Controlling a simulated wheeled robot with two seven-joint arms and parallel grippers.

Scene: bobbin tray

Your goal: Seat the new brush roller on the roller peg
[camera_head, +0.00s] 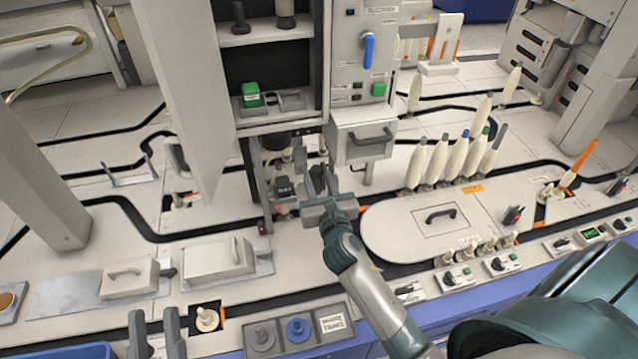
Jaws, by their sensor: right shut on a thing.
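My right gripper (318,186) reaches up from the lower right to the open bay below the tall cabinet. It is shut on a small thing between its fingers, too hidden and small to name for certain. Dark and pale parts (284,190) sit in the bay just left of the fingers. I cannot tell the roller peg or the new brush roller apart from them. My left gripper (156,338) shows only its two dark fingers at the lower left edge. They stand apart, with nothing seen between them.
A grey tray (335,308) with a grey knob and a blue knob lies at the front. A pale peg (207,318) stands left of it. A drawer box (362,140) hangs right of the bay. Several white bobbins (438,160) stand behind the lidded plate (390,225).

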